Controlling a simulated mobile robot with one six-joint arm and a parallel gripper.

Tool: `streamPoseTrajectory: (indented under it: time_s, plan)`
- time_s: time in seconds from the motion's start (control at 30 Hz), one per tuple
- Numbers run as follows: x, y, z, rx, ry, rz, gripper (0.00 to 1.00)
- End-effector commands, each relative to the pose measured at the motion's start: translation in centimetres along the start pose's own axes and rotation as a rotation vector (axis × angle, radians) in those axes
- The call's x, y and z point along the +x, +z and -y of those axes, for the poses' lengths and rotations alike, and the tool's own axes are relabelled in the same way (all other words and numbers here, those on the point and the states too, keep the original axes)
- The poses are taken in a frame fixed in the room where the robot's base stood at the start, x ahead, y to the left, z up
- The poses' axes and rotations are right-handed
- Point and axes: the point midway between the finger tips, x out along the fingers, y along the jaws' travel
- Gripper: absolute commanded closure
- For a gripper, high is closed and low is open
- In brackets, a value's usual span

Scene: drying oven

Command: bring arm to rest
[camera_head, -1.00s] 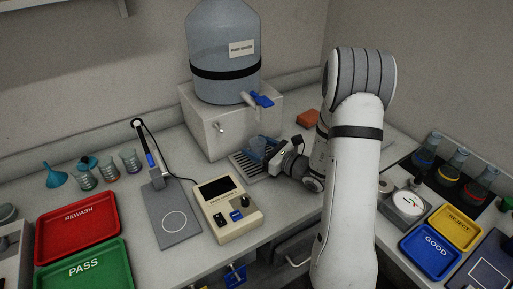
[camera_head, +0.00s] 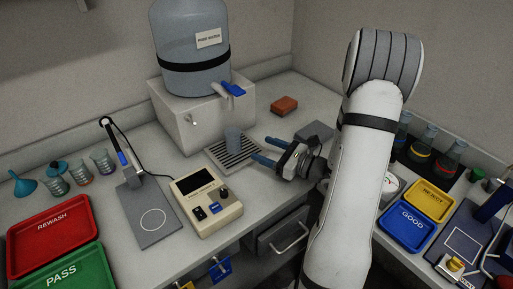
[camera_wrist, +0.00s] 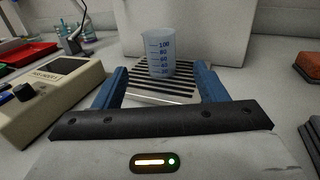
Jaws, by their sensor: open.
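My gripper (camera_head: 262,150) is open, its two blue fingers pointing left toward the drip grate. In the wrist view my gripper (camera_wrist: 160,92) shows its fingers spread apart, with the beaker beyond and between them in the picture. The clear beaker (camera_head: 233,139) with blue markings stands upright on the slatted grate (camera_head: 232,156), below the water tap. It also shows in the wrist view (camera_wrist: 161,55), apart from both fingers. My arm rises at the right of the head view and hides part of the bench.
A water jug (camera_head: 190,50) with a blue tap (camera_head: 232,90) stands on a white box. A meter (camera_head: 208,203) and probe stand (camera_head: 150,212) lie left of the grate. Red (camera_head: 50,236) and green trays are at left; blue (camera_head: 405,228) and yellow trays are at right. An orange sponge (camera_head: 284,105) lies behind.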

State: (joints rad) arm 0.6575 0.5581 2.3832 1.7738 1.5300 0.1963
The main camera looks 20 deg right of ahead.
Motion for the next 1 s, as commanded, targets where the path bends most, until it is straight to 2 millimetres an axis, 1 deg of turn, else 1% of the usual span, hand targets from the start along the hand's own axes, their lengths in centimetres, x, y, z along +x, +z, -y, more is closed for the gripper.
streamPoseTrajectory:
  time_s: [0.47, 0.57, 0.67, 0.77, 0.8, 0.87, 0.9, 1.0]
  plan:
    - [-0.1, 0.0, 0.0, -0.001, 0.001, 0.0, 0.34]
    - [0.3, 0.6, -0.9, -0.023, 0.04, -0.011, 0.34]
    - [1.3, 1.8, -3.8, -0.095, 0.163, -0.053, 0.34]
    - [2.1, 3.3, -8.5, -0.225, 0.363, -0.127, 0.34]
    - [2.1, 3.8, -10.5, -0.289, 0.45, -0.16, 0.34]
    - [1.8, 4.3, -13.2, -0.389, 0.574, -0.21, 0.34]
    - [1.5, 4.5, -14.8, -0.456, 0.653, -0.242, 0.34]
    - [0.0, 5.0, -18.2, -0.645, 0.849, -0.324, 0.34]
